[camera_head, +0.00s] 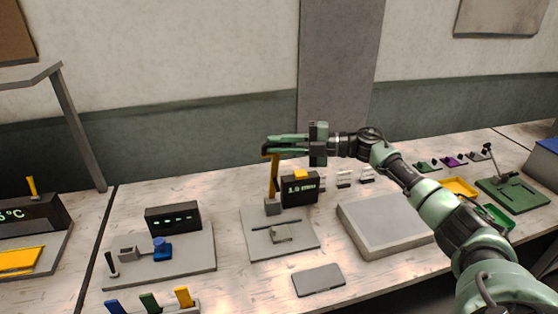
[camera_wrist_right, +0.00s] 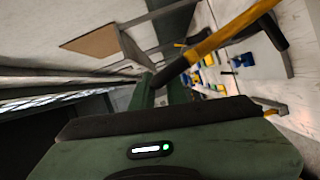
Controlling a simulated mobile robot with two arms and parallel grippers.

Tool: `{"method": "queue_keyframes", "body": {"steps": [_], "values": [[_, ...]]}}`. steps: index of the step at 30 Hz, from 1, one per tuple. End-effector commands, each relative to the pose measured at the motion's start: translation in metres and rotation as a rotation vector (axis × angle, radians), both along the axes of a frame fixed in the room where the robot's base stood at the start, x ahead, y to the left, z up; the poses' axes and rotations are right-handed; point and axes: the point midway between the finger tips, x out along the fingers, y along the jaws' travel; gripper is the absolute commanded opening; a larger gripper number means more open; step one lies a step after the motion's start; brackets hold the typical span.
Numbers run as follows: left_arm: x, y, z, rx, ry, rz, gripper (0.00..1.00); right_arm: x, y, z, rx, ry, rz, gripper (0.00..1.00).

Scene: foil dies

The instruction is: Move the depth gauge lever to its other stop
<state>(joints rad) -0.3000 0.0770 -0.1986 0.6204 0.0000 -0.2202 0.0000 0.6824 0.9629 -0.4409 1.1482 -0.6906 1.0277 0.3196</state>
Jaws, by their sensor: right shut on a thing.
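The yellow lever (camera_head: 274,178) stands nearly upright on a grey block at the back of a grey plate (camera_head: 258,240). Beside it is a black display box (camera_head: 300,188) that reads about 1.0, the rest too small to make out. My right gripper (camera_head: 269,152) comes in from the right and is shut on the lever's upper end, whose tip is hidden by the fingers. The wrist view shows the yellow lever (camera_wrist_right: 232,33) slanting down to a black end section (camera_wrist_right: 171,72) near the jaws. My left gripper is not in view.
A grey slab (camera_head: 385,228) lies right of the plate, below my right arm. A flat grey plate (camera_head: 318,280) lies in front. Another station with a display (camera_head: 173,217) and blue knob stands left. Green and yellow trays (camera_head: 460,187) sit far right.

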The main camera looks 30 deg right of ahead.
Motion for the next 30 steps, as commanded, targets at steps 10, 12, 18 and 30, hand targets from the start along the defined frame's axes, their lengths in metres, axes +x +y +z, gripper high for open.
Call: {"method": "queue_keyframes", "body": {"steps": [10, 12, 18, 30], "values": [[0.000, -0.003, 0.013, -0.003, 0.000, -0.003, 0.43, 0.023, -0.003, 0.007, 0.035, 0.129, 0.007, 0.00], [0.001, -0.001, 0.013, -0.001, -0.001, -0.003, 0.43, 0.025, -0.004, 0.007, 0.038, 0.139, 0.006, 0.00], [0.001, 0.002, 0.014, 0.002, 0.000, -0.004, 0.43, 0.028, -0.006, 0.008, 0.042, 0.145, 0.002, 0.00], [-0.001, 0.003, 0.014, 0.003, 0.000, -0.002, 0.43, 0.028, -0.007, 0.009, 0.044, 0.143, -0.001, 0.34]]}}
